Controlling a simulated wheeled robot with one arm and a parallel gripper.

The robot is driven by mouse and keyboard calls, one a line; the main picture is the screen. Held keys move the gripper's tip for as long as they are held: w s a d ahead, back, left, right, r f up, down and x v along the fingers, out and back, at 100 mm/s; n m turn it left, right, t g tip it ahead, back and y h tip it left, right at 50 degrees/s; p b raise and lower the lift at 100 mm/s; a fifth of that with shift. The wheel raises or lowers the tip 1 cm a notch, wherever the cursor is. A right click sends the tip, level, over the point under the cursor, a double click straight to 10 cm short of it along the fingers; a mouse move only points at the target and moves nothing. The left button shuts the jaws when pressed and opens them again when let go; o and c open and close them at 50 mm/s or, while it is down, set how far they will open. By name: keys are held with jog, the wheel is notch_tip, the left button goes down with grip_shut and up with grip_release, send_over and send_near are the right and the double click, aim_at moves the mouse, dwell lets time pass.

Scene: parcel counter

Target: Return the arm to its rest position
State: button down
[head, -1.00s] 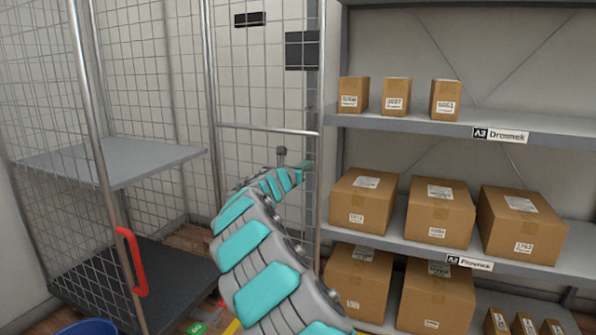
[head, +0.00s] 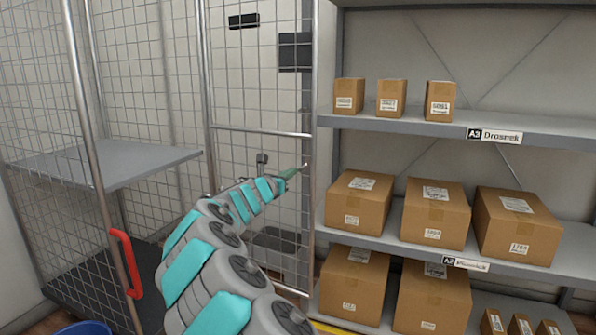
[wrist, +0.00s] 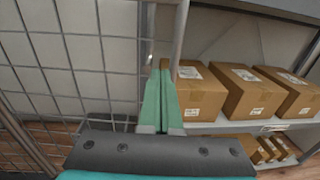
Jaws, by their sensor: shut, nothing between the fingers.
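My arm, grey with teal panels, reaches up from the bottom of the head view. My gripper (head: 303,167) is at its far end, in front of the cage's mesh door and left of the shelf rack. In the wrist view its two green fingers (wrist: 160,68) lie together, shut with nothing between them. The fingers point toward the gap between the mesh and the boxes. I cannot tell how near the tips are to the cage post.
A mesh roll cage (head: 210,75) with a grey shelf (head: 105,165) and a red handle (head: 126,262) stands at left. At right, a rack shelf (head: 400,122) holds small cartons; lower shelves hold larger boxes (head: 436,213). A blue bin (head: 82,328) shows at bottom left.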

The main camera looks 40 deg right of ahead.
jog(key=v, duration=0.6)
jog(key=shift+a, duration=0.4)
jog(key=shift+s, duration=0.2)
